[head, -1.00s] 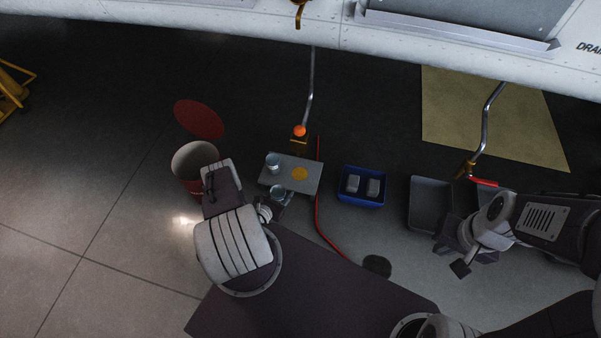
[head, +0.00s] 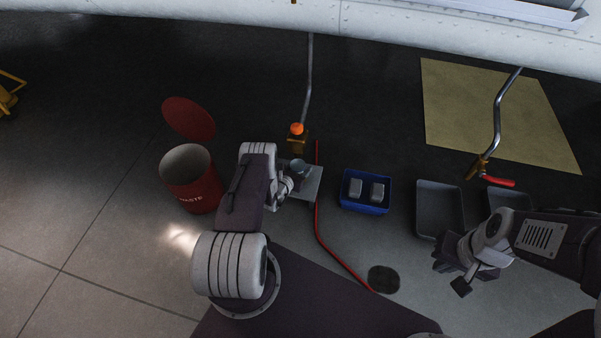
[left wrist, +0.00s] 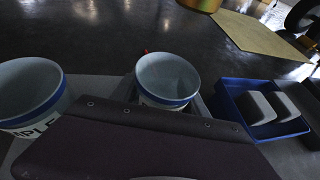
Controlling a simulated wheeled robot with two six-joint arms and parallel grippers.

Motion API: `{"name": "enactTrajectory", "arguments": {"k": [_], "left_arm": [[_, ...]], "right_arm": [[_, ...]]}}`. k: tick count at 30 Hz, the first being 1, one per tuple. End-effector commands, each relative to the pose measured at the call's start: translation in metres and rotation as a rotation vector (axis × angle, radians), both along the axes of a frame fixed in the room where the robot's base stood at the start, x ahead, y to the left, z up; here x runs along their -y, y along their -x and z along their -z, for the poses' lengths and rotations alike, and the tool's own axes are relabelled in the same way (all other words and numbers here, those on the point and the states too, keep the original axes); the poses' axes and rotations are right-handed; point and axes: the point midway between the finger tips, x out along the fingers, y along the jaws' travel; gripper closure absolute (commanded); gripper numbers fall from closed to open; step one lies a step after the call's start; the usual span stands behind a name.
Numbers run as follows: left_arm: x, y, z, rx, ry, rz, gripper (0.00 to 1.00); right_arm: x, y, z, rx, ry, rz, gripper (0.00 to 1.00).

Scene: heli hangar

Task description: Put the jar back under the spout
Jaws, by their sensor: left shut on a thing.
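My left gripper (head: 298,175) is over the small grey table (head: 312,188), its fingers mostly hidden by my wrist. In the left wrist view a jar with a blue rim (left wrist: 166,76) is at the middle, beyond the dark gripper body; it is the one held. Its lower part is hidden. A second blue-rimmed jar (left wrist: 28,92), with a partly visible label, is at the left. The near spout has an orange knob (head: 297,128) and a brass fitting (head: 297,144), just behind the table. My right gripper (head: 451,276) is open and empty, in front of the grey trays.
A blue tub (head: 347,202) with two grey blocks stands right of the table. A red waste bin (head: 190,193) stands at left. Grey trays (head: 438,228) are at right, below a second spout with a red handle (head: 497,182). A red hose (head: 318,235) crosses the floor.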

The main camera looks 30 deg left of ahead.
Motion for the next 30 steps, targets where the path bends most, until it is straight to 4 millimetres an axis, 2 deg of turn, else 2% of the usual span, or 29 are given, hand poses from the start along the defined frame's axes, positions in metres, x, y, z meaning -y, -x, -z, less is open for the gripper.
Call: {"name": "enactTrajectory", "arguments": {"k": [1,4,11,12,13,14,21,24,26,30], "left_arm": [[0.0,0.0,0.012,0.001,0.0,0.0,0.9],[0.0,0.0,0.006,0.001,0.0,0.0,0.9],[0.0,0.0,0.011,0.001,0.0,0.0,0.9],[0.0,0.0,0.009,0.0,0.0,0.0,0.37],[0.0,0.0,0.009,0.0,0.0,0.0,0.28],[0.0,0.0,0.009,0.0,0.0,0.0,0.26],[0.0,0.0,0.009,0.001,0.0,0.0,0.26],[0.0,0.001,0.002,0.0,0.0,0.0,0.26],[-0.001,0.01,-0.003,-0.002,0.001,-0.002,0.26],[-0.001,0.043,-0.02,-0.005,0.003,-0.004,0.26]], "right_arm": [[0.0,0.0,0.012,-0.001,0.0,0.0,1.0],[0.0,0.0,0.006,0.0,0.0,0.0,1.0],[0.0,0.0,0.01,0.0,0.0,0.0,1.0],[0.0,0.0,0.008,0.0,0.0,0.0,1.0],[0.0,0.0,0.008,0.0,0.0,0.0,1.0],[0.0,0.0,0.008,0.0,0.0,0.0,1.0],[0.0,0.0,0.008,0.0,0.0,0.0,1.0],[0.0,0.0,0.002,0.0,0.0,0.0,1.0],[0.0,0.0,-0.007,0.0,0.0,0.0,1.0],[0.0,0.0,-0.035,0.0,0.0,0.0,1.0]]}}
